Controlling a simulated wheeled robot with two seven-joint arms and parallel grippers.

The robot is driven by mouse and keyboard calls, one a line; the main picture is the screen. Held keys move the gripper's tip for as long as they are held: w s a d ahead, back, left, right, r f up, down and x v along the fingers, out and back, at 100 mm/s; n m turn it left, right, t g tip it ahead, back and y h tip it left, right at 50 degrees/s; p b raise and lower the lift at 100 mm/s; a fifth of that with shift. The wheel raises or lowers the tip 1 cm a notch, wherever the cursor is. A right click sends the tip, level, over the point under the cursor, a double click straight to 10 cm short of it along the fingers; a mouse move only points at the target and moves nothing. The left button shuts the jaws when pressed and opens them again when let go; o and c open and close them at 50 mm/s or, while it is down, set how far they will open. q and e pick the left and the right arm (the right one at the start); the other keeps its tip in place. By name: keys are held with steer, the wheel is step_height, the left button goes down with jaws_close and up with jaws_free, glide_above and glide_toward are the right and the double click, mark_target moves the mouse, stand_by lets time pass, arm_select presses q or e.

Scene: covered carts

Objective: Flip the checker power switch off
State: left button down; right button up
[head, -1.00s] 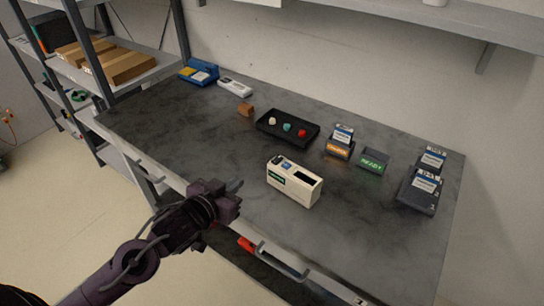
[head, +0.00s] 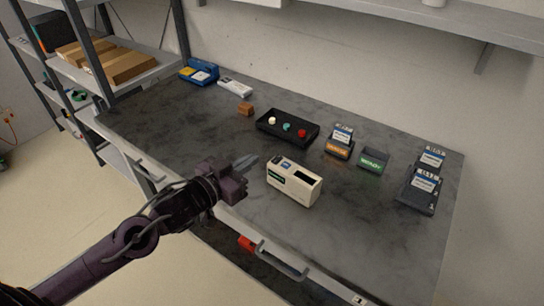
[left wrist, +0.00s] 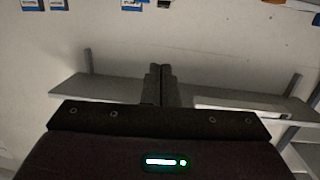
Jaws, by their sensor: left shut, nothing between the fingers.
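The checker is a cream box (head: 294,181) on the grey bench, with a blue switch (head: 285,165) on its top left part, a dark slot on top and a dark green label on its front. My left gripper (head: 248,162) is just left of the box, above the bench's front part, its fingers shut and empty and pointing toward the back right. It looks apart from the box. In the left wrist view the shut fingers (left wrist: 160,84) point at the wall and a shelf. My right gripper is not in view.
Behind the checker sits a black tray (head: 268,140) with several coloured knobs. To its right are an orange-lit holder (head: 338,150), a green-lit READY holder (head: 373,161) and a dark rack of cartridges (head: 416,195). A brown block (head: 245,109) lies farther back. The bench's front left is clear.

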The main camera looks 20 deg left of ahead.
arm_select(q)
steer(key=p, duration=0.2)
glide_above(272, 165)
steer(key=shift+f, duration=0.45)
step_height(272, 165, down, 3)
steer(key=shift+r, duration=0.1)
steer(key=shift+f, duration=0.65)
